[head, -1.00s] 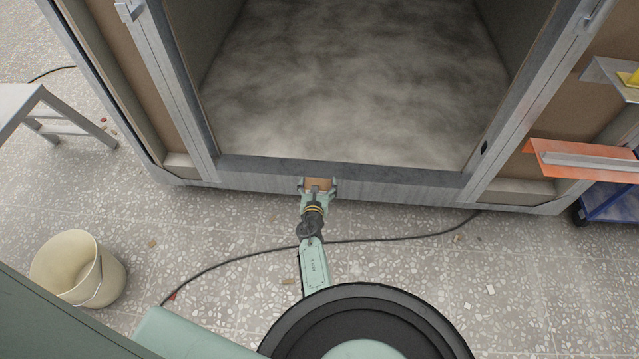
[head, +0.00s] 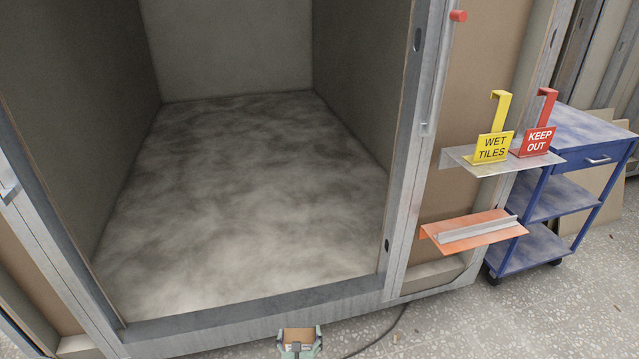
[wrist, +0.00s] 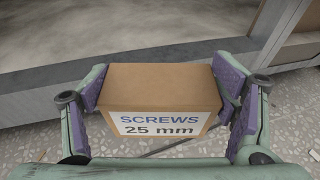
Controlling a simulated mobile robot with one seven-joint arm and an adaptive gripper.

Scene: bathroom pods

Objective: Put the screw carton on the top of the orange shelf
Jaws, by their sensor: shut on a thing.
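The screw carton (wrist: 160,88) is a brown box with a white label reading "SCREWS 25 mm". My gripper (wrist: 168,100) is shut on it, with a purple-padded finger on each side. In the head view, my gripper (head: 299,346) and the carton (head: 298,336) show at the bottom edge, in front of the pod's sill. The orange shelf (head: 465,238) is on the pod's outer wall at the right, below a grey shelf. A grey angle-shaped strip (head: 478,229) lies along the orange shelf's top. The carton is well to the left of this shelf.
The grey shelf (head: 455,157) above holds a yellow "WET TILES" sign (head: 492,147) and a red "KEEP OUT" sign (head: 535,141). A blue cart (head: 540,205) stands right of the shelves. The pod's metal sill (head: 250,312) and door post (head: 412,170) are nearby. Open floor lies at the lower right.

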